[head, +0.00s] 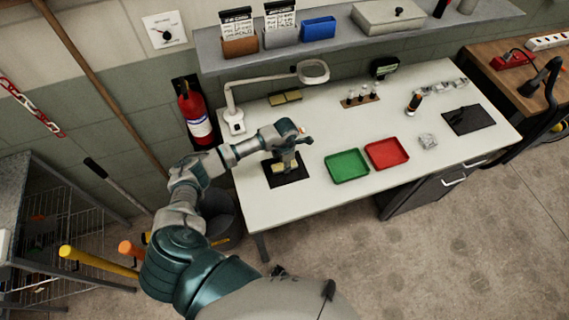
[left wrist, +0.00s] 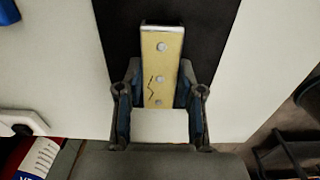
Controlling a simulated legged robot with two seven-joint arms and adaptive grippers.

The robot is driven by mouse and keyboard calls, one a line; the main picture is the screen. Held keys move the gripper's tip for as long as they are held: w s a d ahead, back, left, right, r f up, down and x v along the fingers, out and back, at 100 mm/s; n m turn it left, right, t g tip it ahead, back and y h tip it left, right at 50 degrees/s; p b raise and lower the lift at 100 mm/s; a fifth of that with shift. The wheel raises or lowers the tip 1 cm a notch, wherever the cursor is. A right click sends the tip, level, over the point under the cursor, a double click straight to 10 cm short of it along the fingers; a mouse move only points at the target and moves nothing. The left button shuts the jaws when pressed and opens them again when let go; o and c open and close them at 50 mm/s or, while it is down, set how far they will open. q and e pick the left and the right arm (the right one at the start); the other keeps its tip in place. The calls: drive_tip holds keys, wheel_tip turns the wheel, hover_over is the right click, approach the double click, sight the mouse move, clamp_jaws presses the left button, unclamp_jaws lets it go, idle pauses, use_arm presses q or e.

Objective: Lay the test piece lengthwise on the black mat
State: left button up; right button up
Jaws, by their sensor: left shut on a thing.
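The test piece (left wrist: 162,62) is a flat yellowish strip with a silvery end, several round grey dots and a dark crack-like squiggle. My left gripper (left wrist: 160,85) is shut on it, one finger on each long side; its near end is pale or covered. The black mat (left wrist: 208,35) lies under it, and the strip runs roughly along the mat's side edges. In the head view my left gripper (head: 287,161) is over the black mat (head: 284,181) at the table's left end. I cannot tell whether the strip touches the mat. My right gripper is not in view.
A green tray (head: 347,166) and a red tray (head: 387,152) sit right of the mat on the white table (head: 330,125). A magnifier lamp (head: 236,122) stands behind my arm. A second dark mat (head: 484,122) lies far right. A fire extinguisher (head: 195,115) hangs at left.

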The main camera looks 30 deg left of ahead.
use_arm(q)
drive_tip(key=shift+d+f, duration=0.2)
drive_tip(key=shift+f, duration=0.05)
drive_tip(key=shift+d, duration=0.15)
drive_tip(key=o, duration=1.2)
drive_tip(key=shift+a+f, duration=0.1)
drive_tip(key=shift+a, duration=0.2)
drive_tip(key=shift+r, duration=0.2)
drive_tip(key=shift+d+r+b, duration=0.1)
drive_tip(key=shift+r+b, duration=0.3)
drive_tip(key=shift+r, duration=5.55)
